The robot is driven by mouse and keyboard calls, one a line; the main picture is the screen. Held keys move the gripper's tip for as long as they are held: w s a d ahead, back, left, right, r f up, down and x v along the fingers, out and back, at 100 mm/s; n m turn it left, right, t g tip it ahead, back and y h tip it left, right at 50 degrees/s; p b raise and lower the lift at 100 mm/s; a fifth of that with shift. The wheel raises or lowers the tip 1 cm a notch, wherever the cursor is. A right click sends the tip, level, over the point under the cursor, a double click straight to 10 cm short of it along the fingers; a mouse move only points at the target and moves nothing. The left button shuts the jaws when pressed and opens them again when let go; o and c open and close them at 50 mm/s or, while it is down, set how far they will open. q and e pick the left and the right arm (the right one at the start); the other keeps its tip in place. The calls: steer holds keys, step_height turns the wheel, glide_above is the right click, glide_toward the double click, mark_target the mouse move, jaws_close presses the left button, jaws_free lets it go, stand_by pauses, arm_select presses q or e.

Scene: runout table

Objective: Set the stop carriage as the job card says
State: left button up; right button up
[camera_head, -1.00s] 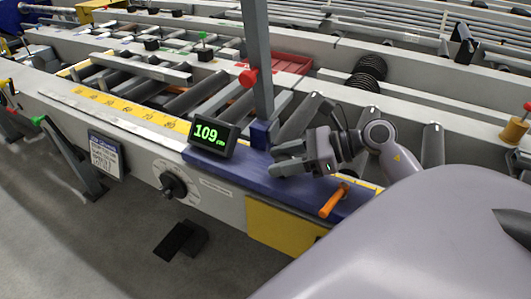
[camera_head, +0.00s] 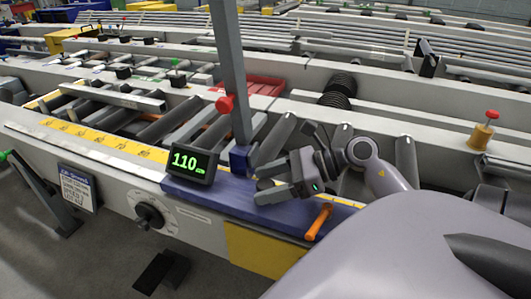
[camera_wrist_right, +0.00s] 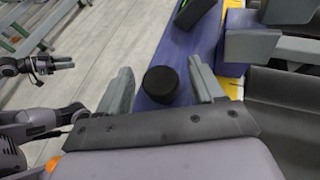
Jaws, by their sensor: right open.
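The blue stop carriage (camera_head: 222,197) sits on the beam with the yellow scale (camera_head: 95,136). Its display (camera_head: 190,163) reads 110 in green, apparently in cm. An orange lever (camera_head: 318,222) is at its right front. My right gripper (camera_head: 268,190) is open over the carriage. In the right wrist view a round black knob (camera_wrist_right: 161,85) shows between its fingers on the blue surface; contact cannot be told. The job card (camera_head: 77,188) hangs on the beam front; its text is too small to read. My left gripper (camera_wrist_right: 58,64) shows at the left of the wrist view.
A black rotary handle (camera_head: 150,213) is on the beam front. Rollers (camera_head: 165,120) and a red tray (camera_head: 262,84) lie behind. Open floor (camera_head: 105,240) lies in front.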

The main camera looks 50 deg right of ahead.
mark_target(296, 200)
steer(key=v, duration=0.4)
steer(key=shift+s+d+r, duration=0.1)
steer(key=shift+s+d, duration=0.1)
steer(key=shift+s, duration=0.05)
steer(key=shift+b+v, duration=0.3)
steer(key=shift+v, duration=0.55)
steer(key=shift+r, duration=0.1)
